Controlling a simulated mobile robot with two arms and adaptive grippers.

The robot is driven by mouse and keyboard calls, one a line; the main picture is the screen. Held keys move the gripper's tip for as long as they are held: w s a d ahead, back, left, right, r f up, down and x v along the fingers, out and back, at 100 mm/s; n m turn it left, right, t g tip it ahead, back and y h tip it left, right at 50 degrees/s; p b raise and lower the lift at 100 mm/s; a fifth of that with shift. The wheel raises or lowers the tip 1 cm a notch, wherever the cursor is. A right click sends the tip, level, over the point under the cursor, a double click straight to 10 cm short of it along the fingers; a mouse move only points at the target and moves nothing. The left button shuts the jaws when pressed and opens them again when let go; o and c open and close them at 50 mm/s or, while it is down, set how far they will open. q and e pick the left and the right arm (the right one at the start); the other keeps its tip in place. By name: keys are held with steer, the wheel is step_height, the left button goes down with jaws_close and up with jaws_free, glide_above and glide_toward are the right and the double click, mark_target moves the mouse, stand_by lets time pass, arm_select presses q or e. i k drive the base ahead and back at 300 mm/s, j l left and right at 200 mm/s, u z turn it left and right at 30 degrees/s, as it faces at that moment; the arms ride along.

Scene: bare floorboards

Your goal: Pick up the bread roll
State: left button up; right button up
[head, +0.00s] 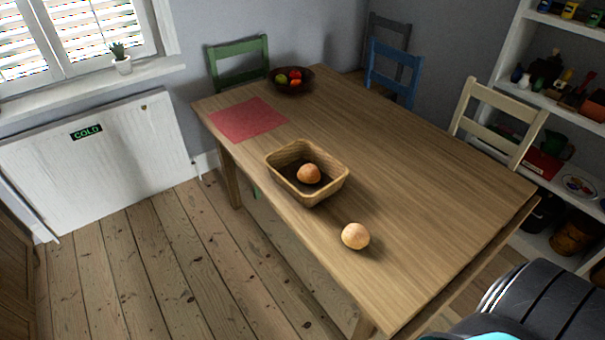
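A round, light brown bread roll (355,236) lies on the bare wooden table top, near the table's front left edge. A second, darker roll (309,173) sits inside a rectangular woven basket (330,190) just behind it on the table. Neither of my grippers shows in the head view.
The wooden table (430,190) has free room right of the basket. A red mat (248,119) and a dark fruit bowl (291,82) are at its far end. Green (238,62), blue (393,70) and cream (500,115) chairs stand around it. Shelves (560,100) stand right.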

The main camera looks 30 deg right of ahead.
mark_target(355, 236)
steer(key=l+z, duration=0.15)
steer(key=z, duration=1.2)
steer(key=j, duration=0.2)
